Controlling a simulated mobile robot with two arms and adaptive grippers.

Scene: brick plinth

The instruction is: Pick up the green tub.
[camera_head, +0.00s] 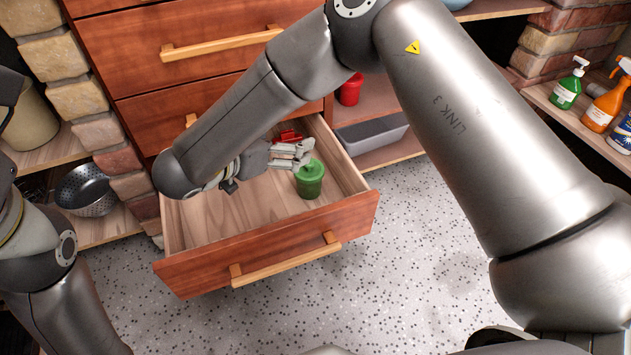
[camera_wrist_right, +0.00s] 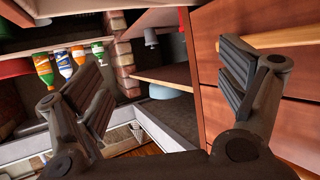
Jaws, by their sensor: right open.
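The green tub (camera_head: 310,182) is a small lidded cylinder with a knob on top. It stands upright inside the open wooden drawer (camera_head: 265,252), toward its right side. My right gripper (camera_head: 300,153) reaches into the drawer area just behind and above the tub in the head view. I cannot tell whether it touches the tub. In the right wrist view my right gripper (camera_wrist_right: 165,92) has its fingers wide apart with nothing between them. The tub does not show in that view. My left arm is at the left edge, with its gripper out of view.
A red object (camera_head: 288,136) lies behind the right gripper. A red cup (camera_head: 350,90) and grey bin (camera_head: 372,133) are on shelves right of the drawer. A colander (camera_head: 88,190) stands left. Spray bottles (camera_head: 603,103) stand at right. The drawer floor left of the tub is clear.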

